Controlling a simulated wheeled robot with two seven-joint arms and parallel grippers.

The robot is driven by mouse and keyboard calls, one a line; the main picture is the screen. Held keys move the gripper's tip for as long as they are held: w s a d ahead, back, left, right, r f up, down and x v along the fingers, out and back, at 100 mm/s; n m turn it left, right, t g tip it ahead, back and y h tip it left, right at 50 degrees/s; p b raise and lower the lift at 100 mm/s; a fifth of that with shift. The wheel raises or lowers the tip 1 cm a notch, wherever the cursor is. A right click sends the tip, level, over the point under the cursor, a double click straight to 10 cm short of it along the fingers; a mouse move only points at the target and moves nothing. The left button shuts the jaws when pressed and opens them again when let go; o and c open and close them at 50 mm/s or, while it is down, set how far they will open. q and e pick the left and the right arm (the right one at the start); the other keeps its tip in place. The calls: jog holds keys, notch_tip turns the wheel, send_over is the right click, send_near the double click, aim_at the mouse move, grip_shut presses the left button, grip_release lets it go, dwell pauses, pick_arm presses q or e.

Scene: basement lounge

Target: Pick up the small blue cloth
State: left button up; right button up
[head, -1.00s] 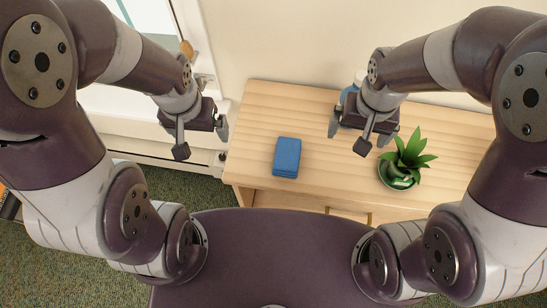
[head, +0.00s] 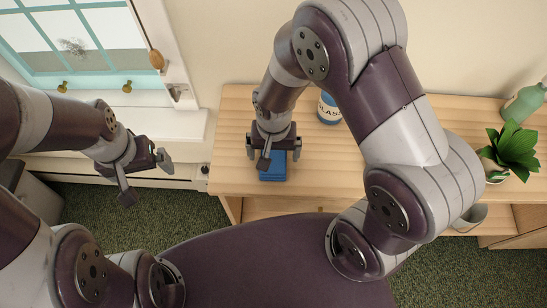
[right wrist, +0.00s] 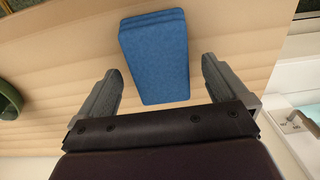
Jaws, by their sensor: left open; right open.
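The small blue cloth (head: 272,169) is a folded stack lying on the wooden cabinet top. In the head view its upper part is hidden by my right gripper (head: 272,155), which is open above it. In the right wrist view the cloth (right wrist: 154,55) lies ahead of my right gripper's spread fingers (right wrist: 163,88), with its near end reaching towards the gap between them. The fingers appear apart from the cloth. My left gripper (head: 146,180) is open and empty, left of the cabinet.
The wooden cabinet top (head: 232,135) is clear left of the cloth. A blue labelled container (head: 328,108) stands behind, a green bottle (head: 524,103) and a potted plant (head: 512,150) at the right. A window (head: 75,40) is at left.

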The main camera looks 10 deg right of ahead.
jog(key=c, duration=1.1)
jog(key=shift+r, duration=0.15)
jog(key=shift+c, duration=0.2)
